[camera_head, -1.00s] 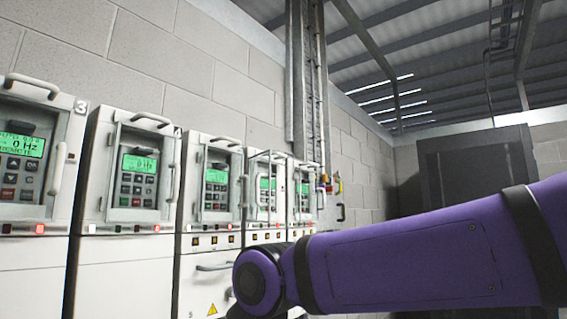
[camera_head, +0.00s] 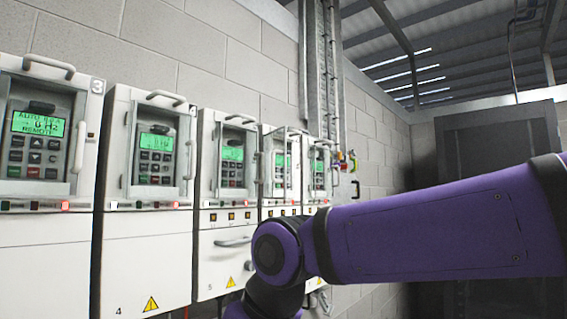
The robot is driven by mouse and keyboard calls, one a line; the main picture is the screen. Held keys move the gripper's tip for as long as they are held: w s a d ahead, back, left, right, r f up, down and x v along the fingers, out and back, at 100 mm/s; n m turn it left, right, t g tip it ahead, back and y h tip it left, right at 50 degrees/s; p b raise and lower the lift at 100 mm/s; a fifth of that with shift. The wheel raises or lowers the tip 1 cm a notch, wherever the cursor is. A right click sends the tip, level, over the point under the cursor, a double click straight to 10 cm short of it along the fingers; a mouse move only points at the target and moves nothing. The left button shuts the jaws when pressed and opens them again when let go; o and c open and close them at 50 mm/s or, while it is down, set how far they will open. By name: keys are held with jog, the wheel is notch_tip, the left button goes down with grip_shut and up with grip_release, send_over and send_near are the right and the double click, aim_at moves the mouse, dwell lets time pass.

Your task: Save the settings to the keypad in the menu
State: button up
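A row of white drive cabinets stands along the wall, each with a green-lit keypad behind a framed window. The nearest keypad (camera_head: 36,138), on the cabinet marked 3 (camera_head: 50,240), reads AUTO, 0 Hz and REMOTE. The keypad (camera_head: 155,155) on the cabinet marked 4 (camera_head: 145,250) shows a green screen with blurred text. Smaller keypads (camera_head: 232,160) continue to the right. No save menu can be read on any screen. My purple arm crosses the lower right; my gripper is out of view.
Handles (camera_head: 48,66) stick out from the cabinet tops and window frames. Red lamps (camera_head: 65,206) glow below some keypads. A dark cabinet (camera_head: 490,150) stands at the back right. A vertical cable tray (camera_head: 320,70) runs up the block wall.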

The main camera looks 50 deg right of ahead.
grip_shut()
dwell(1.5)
